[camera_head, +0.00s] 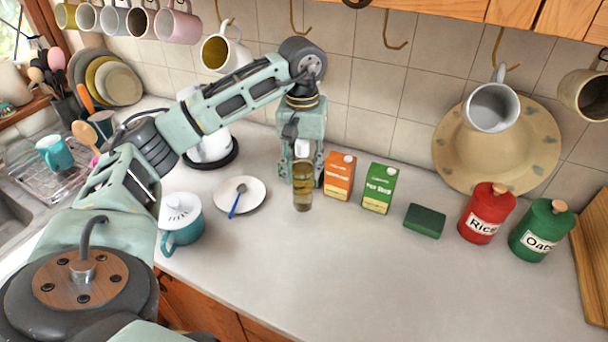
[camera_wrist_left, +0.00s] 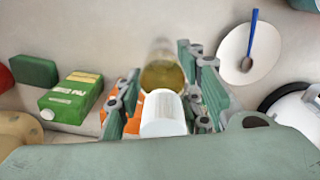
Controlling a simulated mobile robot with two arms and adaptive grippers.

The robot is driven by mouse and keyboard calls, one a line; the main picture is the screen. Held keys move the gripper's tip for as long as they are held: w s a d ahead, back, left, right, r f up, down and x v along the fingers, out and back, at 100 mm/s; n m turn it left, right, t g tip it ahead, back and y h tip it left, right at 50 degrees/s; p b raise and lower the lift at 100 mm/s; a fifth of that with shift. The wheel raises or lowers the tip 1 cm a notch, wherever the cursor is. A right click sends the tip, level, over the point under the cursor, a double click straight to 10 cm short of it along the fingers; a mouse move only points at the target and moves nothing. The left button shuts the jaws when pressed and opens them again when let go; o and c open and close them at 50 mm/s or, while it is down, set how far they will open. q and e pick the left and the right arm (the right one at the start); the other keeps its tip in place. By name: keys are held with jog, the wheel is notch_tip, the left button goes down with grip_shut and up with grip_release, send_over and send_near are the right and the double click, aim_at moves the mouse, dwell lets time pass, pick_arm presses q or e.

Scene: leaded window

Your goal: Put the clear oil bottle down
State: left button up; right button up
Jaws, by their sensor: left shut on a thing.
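The clear oil bottle (camera_head: 303,193) holds yellow-brown oil and has a pale cap. It stands upright at the counter, between the white plate and the orange carton; I cannot tell whether its base touches the counter. My left gripper (camera_head: 302,172) points down from above and is shut on the bottle's upper part. In the left wrist view the white cap and the oil-filled body of the bottle (camera_wrist_left: 162,76) show between the fingers of the left gripper (camera_wrist_left: 166,90). My right gripper is not in view.
An orange carton (camera_head: 340,176) and a green carton (camera_head: 379,188) stand close right of the bottle. A white plate (camera_head: 254,190) with a blue spoon lies left. A dark green block (camera_head: 425,221) and red canister (camera_head: 481,224) stand further right. The front counter (camera_head: 350,270) is clear.

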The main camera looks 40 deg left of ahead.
aim_at(303, 178)
pick_arm(q)
jog(key=shift+f+p, duration=0.35)
jog(key=shift+f, duration=1.55)
jog(key=o, duration=0.9)
jog(key=shift+f, duration=0.1)
jog(key=o, duration=0.5)
jog(key=shift+c, duration=0.2)
